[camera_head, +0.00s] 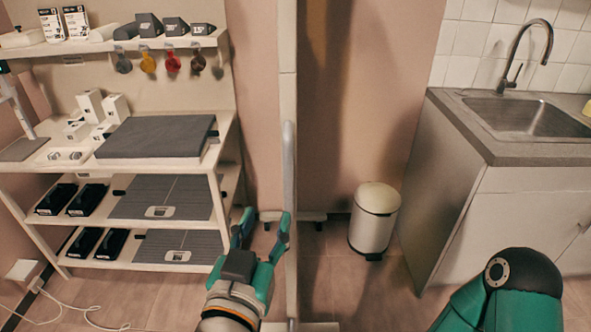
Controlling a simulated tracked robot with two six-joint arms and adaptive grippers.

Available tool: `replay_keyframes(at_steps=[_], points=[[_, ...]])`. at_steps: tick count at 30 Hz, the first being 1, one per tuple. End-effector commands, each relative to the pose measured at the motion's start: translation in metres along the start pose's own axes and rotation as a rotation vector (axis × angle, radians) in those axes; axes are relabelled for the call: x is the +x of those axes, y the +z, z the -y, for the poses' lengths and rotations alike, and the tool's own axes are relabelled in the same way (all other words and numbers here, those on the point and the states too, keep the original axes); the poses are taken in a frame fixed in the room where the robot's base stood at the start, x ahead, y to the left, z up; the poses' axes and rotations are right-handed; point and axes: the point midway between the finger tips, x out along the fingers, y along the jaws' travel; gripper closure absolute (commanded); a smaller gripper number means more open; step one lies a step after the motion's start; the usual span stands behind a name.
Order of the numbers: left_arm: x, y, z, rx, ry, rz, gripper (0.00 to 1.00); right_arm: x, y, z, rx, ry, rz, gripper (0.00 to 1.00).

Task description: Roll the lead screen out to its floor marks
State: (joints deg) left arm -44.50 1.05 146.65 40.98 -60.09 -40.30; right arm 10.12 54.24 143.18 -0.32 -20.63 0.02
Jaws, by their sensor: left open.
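The lead screen (289,85) stands upright in the middle of the head view, seen nearly edge-on as a tall narrow panel. A grey vertical handle bar (289,165) runs along its near edge. Part of its dark-ended foot (310,216) shows low behind it. My left gripper (263,222) is open and empty, just left of the screen's lower part, its right finger close to the handle; I cannot tell whether they touch. My right gripper is out of view; only a link of that arm shows at lower right. No floor marks can be made out.
A shelf unit (228,160) with pads and boxes stands at left. A white pedal bin (372,222) stands right of the screen, beside the sink cabinet (455,190). A white cable (90,312) lies on the floor at lower left. Floor between screen and cabinet is partly clear.

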Motion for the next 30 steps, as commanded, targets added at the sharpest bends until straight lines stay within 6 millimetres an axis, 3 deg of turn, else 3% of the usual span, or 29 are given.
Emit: replay_keyframes(at_steps=[8, 21, 30], points=[[0.023, -0.004, 0.001, 0.003, 0.005, -0.005, 0.55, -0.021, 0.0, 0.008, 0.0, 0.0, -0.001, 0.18], [0.117, -0.002, -0.002, -0.001, 0.009, -0.007, 0.55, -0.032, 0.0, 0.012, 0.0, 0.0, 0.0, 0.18], [0.159, -0.002, -0.004, -0.001, 0.012, -0.009, 0.55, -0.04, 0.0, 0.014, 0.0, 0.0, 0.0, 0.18]])
